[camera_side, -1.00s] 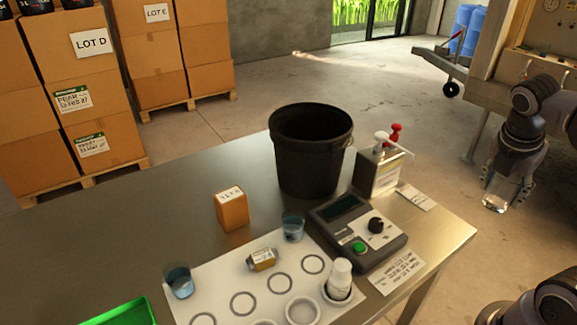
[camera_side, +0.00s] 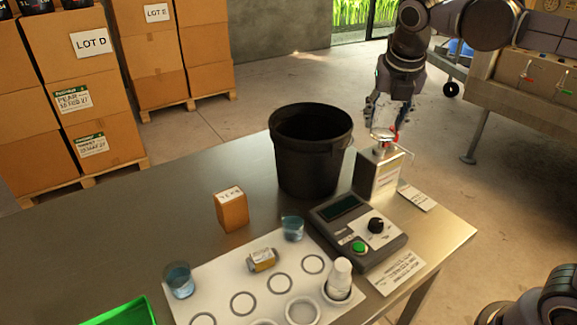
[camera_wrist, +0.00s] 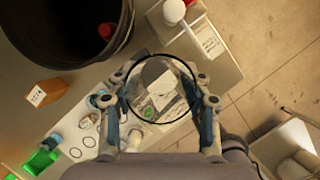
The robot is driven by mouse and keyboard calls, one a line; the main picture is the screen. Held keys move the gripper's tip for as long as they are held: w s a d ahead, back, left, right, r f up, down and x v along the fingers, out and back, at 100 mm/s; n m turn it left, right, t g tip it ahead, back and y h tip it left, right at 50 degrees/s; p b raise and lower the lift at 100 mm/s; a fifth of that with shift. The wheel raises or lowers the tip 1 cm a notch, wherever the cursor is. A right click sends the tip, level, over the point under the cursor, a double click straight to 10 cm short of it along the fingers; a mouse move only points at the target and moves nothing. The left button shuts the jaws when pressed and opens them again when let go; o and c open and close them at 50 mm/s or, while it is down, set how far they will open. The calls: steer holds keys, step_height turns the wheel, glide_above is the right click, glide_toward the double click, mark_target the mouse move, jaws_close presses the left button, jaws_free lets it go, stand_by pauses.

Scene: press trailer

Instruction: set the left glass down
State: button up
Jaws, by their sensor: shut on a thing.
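My gripper (camera_side: 384,112) is shut on a clear drinking glass, above and behind the pump dispenser at the table's back right. In the wrist view the glass (camera_wrist: 159,92) is between the fingers (camera_wrist: 160,118), its round rim facing the camera; the device below shows through it. A white mat (camera_side: 215,281) with printed rings lies on the steel table. One glass with bluish contents (camera_side: 179,281) stands at its left edge, another (camera_side: 292,229) near its back right corner.
A tall black bucket (camera_side: 308,165) and the pump dispenser (camera_side: 377,174) stand at the back. A device with a green button (camera_side: 359,236), an orange box (camera_side: 231,210), a small packet (camera_side: 262,260), a white cup stack (camera_side: 340,280) and a green tray (camera_side: 122,314) are also on the table.

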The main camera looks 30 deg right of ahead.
steer(key=w+a+f+n+y, duration=0.2)
steer(key=w+a+n, duration=0.25)
steer(key=a, duration=0.75)
steer(key=w+a+f+n+y, duration=0.15)
steer(key=w+a+n, duration=0.3)
steer(key=a, duration=0.75)
steer(key=w+a+f+n+y, duration=0.1)
steer(key=w+a+f+n, duration=0.15)
steer(key=w+a, duration=0.6)
steer(key=shift+n+t, duration=0.3)
steer(key=shift+n, duration=0.15)
steer(key=s+a+f, duration=0.1)
steer(key=a+f, duration=0.2)
steer(key=a, duration=0.1)
steer(key=s+a+f, duration=0.2)
steer(key=a+f, duration=0.2)
steer(key=a, duration=0.1)
steer(key=s+a+f, duration=0.2)
steer(key=a+f, duration=0.2)
steer(key=a, duration=0.1)
steer(key=shift+a+f, duration=0.15)
steer(key=shift+a, duration=0.1)
steer(key=shift+f, duration=2.05)
steer(key=shift+f, duration=0.1)
steer(key=o, duration=1.2)
